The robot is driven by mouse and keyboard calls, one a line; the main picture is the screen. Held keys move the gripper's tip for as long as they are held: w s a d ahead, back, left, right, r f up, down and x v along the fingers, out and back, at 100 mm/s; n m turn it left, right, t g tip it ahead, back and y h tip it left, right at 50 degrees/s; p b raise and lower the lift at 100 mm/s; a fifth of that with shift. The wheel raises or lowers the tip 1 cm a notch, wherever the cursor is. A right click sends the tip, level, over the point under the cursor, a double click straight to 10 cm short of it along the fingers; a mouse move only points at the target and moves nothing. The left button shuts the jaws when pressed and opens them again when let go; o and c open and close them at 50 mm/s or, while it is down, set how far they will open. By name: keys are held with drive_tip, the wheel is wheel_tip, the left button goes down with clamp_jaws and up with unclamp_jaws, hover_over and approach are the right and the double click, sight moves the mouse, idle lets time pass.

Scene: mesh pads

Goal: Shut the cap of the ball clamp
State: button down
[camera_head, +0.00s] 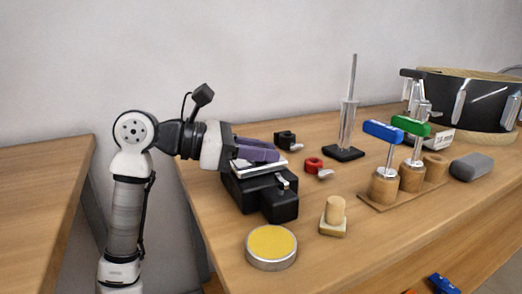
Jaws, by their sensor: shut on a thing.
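A black block-shaped device (262,196) stands at the table's left end, with a small metal latch (282,184) at its front. I take it to be the ball clamp. A pale, flat, tilted piece (243,167) lies over its top and looks like the cap. My gripper (277,153), with purple fingers, reaches in from the left and is shut at this piece, just above the black body. The fingers hide part of the piece and the exact contact. No ball can be made out.
A small black clamp (285,140) and a red one (314,165) stand to the right. A yellow-topped tin (271,246) and a wooden peg block (334,216) are in front. A rod stand (345,152), blue and green handled tools and a pot (465,97) lie farther right.

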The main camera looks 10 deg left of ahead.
drive_tip(key=c, duration=1.3)
unclamp_jaws()
